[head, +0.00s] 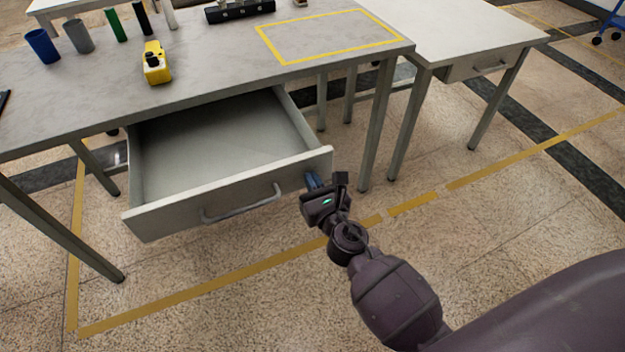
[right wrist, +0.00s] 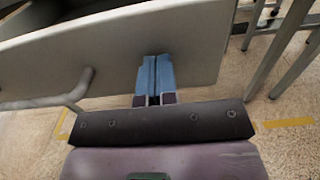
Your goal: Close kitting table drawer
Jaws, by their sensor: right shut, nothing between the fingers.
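The kitting table drawer (head: 230,194) is pulled well out from under the grey tabletop (head: 215,80), and its inside looks empty. Its bar handle (head: 242,204) is on the front panel and shows at the left in the right wrist view (right wrist: 60,100). My right gripper (head: 313,181) is shut and empty, with its blue fingertips at the right end of the drawer front, to the right of the handle. In the right wrist view the shut fingers (right wrist: 154,76) point at the front panel (right wrist: 190,45); I cannot tell whether they touch it. My left gripper is not in view.
Several cups and cylinders (head: 78,36), a yellow device (head: 156,63) and a black rack (head: 240,11) stand on the tabletop. A second table (head: 455,30) with a shut drawer (head: 478,66) stands at the right. The floor before the drawer is clear.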

